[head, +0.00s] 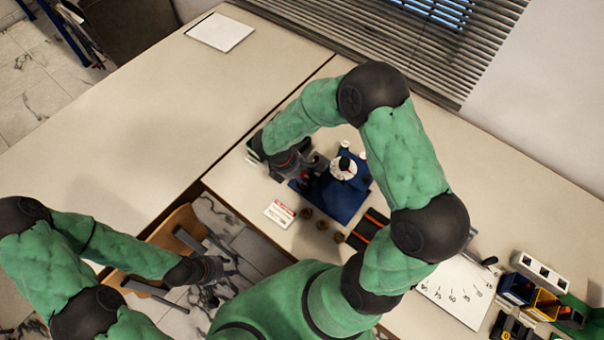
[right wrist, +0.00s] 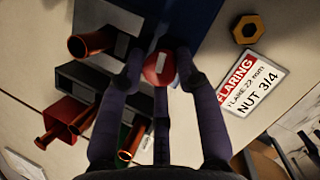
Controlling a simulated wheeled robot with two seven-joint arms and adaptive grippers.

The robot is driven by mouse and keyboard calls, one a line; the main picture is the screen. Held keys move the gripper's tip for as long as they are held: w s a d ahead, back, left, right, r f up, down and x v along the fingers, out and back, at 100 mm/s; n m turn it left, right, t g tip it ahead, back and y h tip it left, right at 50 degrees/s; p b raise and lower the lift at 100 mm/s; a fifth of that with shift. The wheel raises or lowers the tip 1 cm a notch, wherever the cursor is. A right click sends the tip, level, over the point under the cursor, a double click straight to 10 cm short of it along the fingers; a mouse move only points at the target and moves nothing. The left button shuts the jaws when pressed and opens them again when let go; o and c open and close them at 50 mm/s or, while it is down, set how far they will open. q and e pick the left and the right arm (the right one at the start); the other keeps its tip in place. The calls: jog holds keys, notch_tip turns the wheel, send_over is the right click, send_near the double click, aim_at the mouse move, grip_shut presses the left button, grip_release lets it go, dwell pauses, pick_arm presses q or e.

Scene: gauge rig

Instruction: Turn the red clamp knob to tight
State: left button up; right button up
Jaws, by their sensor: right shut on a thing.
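The red clamp knob (right wrist: 158,72) is round with a pale mark on its face. The knob stands by a dark blue rig base (right wrist: 190,20). In the head view, my right gripper (head: 306,172) is at the left side of the blue rig (head: 345,207), partly hidden among dark parts. My left gripper (head: 212,268) is low at the left, away from the rig; its fingers are too unclear to judge.
A white card (right wrist: 250,82) reads "FLARING" and "NUT 3/4", beside a brass nut (right wrist: 249,29). Copper tube pieces (right wrist: 90,43) lie left of the fingers. A white round dial (head: 343,168) sits on the rig. Coloured bins (head: 545,303) stand far right. The left tabletop (head: 130,130) is largely clear.

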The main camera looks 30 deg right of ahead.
jog(key=shift+s+d+m+g, duration=0.15)
jog(key=shift+m+g, duration=0.25)
jog(key=shift+m, duration=0.5)
jog(key=o, duration=1.1)
jog(key=shift+d, duration=0.1)
jog(key=shift+r, duration=0.1)
jog(key=shift+a+r, duration=0.15)
jog(key=shift+a, duration=0.05)
jog(key=v, duration=1.1)
jog(key=shift+r, duration=0.3)
